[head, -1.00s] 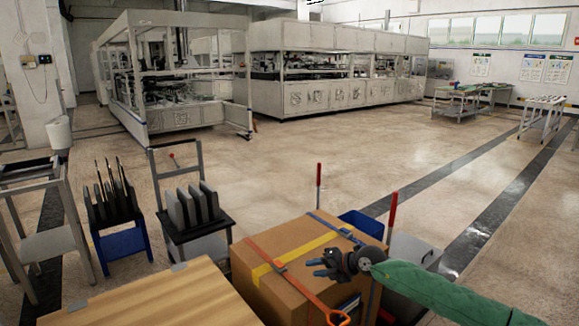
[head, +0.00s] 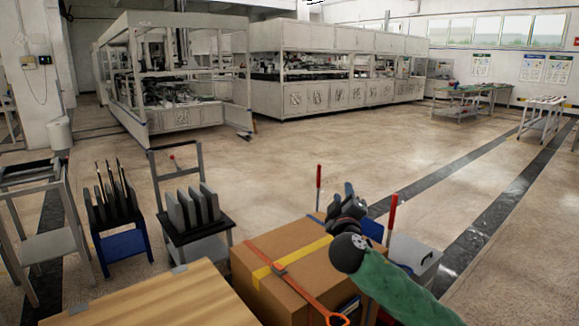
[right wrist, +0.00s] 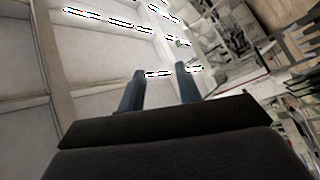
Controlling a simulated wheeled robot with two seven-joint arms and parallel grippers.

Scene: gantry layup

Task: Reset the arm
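My right arm, in a green sleeve, comes in from the lower right of the head view. Its dark right gripper (head: 344,197) points upward, above the far right part of a strapped cardboard box. In the right wrist view the two blue-grey fingers (right wrist: 160,92) stand apart with nothing between them, against the ceiling and its lights. My left arm and gripper are not in the head view.
The cardboard box (head: 265,290) has yellow and orange straps. A wooden tabletop (head: 150,300) is at the front left. Carts with dark panels (head: 112,205) and grey panels (head: 192,207) stand behind it. Red-topped posts (head: 392,212) and a grey bin (head: 418,258) are near my right arm.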

